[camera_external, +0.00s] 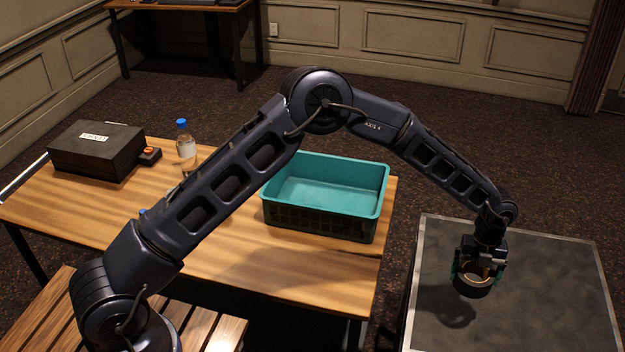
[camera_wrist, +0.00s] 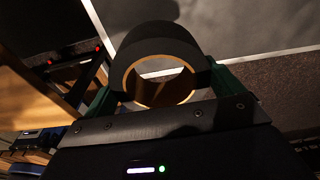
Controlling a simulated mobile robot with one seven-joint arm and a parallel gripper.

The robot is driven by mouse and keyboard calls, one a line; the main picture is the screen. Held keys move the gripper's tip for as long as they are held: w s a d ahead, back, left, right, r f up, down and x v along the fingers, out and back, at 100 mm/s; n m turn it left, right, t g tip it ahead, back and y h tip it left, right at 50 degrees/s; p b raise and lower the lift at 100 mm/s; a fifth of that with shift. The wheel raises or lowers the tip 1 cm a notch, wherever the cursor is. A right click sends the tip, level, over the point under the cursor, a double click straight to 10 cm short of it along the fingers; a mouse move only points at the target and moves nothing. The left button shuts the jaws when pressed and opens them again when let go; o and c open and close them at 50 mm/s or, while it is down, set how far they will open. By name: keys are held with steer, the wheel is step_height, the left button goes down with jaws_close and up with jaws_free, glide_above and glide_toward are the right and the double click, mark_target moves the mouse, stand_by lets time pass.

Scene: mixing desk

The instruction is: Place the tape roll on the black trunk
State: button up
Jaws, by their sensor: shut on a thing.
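The tape roll (camera_external: 474,285) is black with a tan inner ring. My gripper (camera_external: 479,270) is shut on it, with a green finger on each side. In the wrist view the tape roll (camera_wrist: 158,52) sits between the green fingers of my gripper (camera_wrist: 160,82), and its hole faces the camera. The black trunk (camera_external: 540,300) has a flat dark top with a light metal rim, at the right of the external view. The roll is over the left part of that top. A shadow lies on the top just below it, and it looks a little above the surface.
A wooden table (camera_external: 230,265) stands left of the trunk. It holds a teal crate (camera_external: 325,190), a bottle with a blue cap (camera_external: 186,148) and a black case (camera_external: 95,152). The right part of the trunk top is bare.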

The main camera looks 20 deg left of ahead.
step_height(320, 180, down, 16)
steer(key=shift+r, duration=0.15)
stand_by(0.4)
steer(key=o, duration=0.7)
steer(key=shift+f, duration=0.2)
steer(key=shift+o, duration=0.8)
steer(key=shift+r, duration=0.15)
